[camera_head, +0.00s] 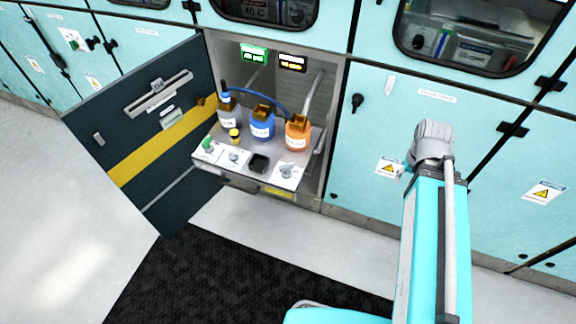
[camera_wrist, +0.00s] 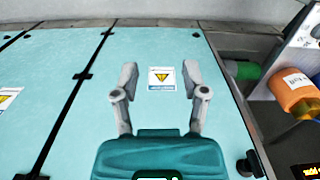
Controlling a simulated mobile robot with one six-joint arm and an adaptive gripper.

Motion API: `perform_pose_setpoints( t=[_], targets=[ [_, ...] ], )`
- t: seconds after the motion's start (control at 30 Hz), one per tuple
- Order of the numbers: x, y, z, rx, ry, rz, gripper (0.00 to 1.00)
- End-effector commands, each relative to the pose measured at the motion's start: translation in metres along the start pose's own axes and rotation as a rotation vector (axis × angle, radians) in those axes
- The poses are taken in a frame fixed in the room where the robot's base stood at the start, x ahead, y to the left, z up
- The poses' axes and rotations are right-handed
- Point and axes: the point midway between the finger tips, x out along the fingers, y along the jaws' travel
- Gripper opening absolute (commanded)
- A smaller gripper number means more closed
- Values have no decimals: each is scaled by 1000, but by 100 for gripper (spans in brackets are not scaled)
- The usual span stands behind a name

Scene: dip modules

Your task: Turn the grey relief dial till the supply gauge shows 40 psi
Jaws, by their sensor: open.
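Two grey dials stand on the front panel of a pulled-out shelf in the head view: one left of centre (camera_head: 235,156) and one at the right end (camera_head: 287,170). Their labels are too small to read, so I cannot tell which is the relief dial. Two lit displays hang above, a green one (camera_head: 254,54) and an amber one (camera_head: 292,62); I cannot read their values or names surely. My gripper (camera_wrist: 160,75) is open and empty in the wrist view, over a turquoise cabinet front with a yellow warning label, away from the dials.
The shelf (camera_head: 205,158) carries a grey bottle (camera_head: 229,115), a blue bottle (camera_head: 262,126) and an orange bottle (camera_head: 297,135). A green knob (camera_head: 208,146) and a black knob (camera_head: 258,163) flank the left dial. A dark open door (camera_head: 140,125) bounds the left.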

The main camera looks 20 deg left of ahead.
Motion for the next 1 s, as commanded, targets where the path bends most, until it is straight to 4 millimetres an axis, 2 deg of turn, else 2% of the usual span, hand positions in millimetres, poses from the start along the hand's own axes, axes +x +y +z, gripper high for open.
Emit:
perform_pose_setpoints(
  t=[0.03,0.2,0.23,0.4,0.67,1.0],
  targets=[
    [0,0,0,0,0,0,65],
    [0,-4,-3,-11,0,0,96],
    [0,-6,-4,-16,0,0,100],
    [2,-27,-16,-64,0,0,100],
    [5,-100,-43,-208,0,0,100],
    [10,-210,-66,-421,0,0,100]
  ],
)
